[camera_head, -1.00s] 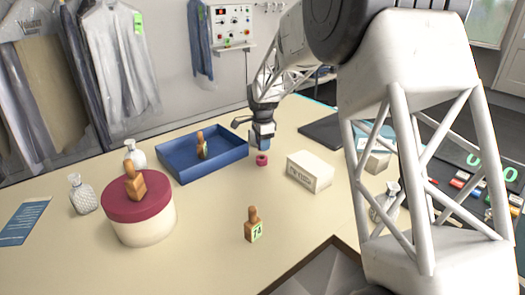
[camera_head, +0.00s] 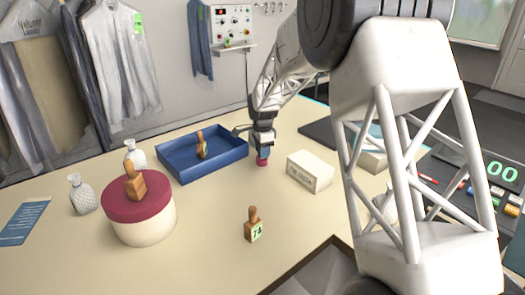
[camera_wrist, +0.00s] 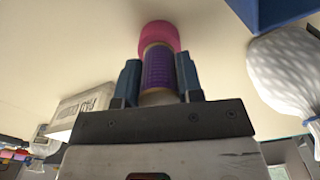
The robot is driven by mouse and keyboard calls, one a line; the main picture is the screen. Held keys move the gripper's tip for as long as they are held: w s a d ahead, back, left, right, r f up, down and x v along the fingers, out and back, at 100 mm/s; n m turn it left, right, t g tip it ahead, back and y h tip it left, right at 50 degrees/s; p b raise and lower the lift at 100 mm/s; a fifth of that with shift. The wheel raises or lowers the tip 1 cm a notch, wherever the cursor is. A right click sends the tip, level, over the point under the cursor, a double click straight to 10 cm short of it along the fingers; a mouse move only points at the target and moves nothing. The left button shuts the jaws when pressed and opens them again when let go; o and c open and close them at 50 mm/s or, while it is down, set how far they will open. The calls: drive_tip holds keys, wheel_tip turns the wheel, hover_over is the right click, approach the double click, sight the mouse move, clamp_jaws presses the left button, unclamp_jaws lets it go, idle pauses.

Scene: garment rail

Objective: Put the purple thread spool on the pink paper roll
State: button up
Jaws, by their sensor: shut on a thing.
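The purple thread spool (camera_wrist: 158,70) is between the fingers of my gripper (camera_wrist: 158,80) in the wrist view, with its pale end rim showing beyond the purple thread. My gripper is shut on it. The pink paper roll (camera_wrist: 160,36) shows just beyond the spool's end in the wrist view. In the head view the pink paper roll (camera_head: 262,162) is on the table directly under my gripper (camera_head: 263,149). The spool looks in line with the roll; whether the two touch I cannot tell. The spool is mostly hidden by the fingers in the head view.
A blue tray (camera_head: 178,174) holding a wooden stamp is left of the roll. A white box (camera_head: 310,173) is close on its right. A round red-lidded box (camera_head: 150,207) with a stamp on top and another stamp (camera_head: 253,228) stand nearer the front.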

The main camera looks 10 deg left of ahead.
drive_tip(key=shift+f, duration=0.1)
drive_tip(key=o, duration=0.9)
wheel_tip(320, 180, up, 12)
drive_tip(key=shift+r, duration=0.1)
idle(0.5)
idle(0.4)
idle(0.3)
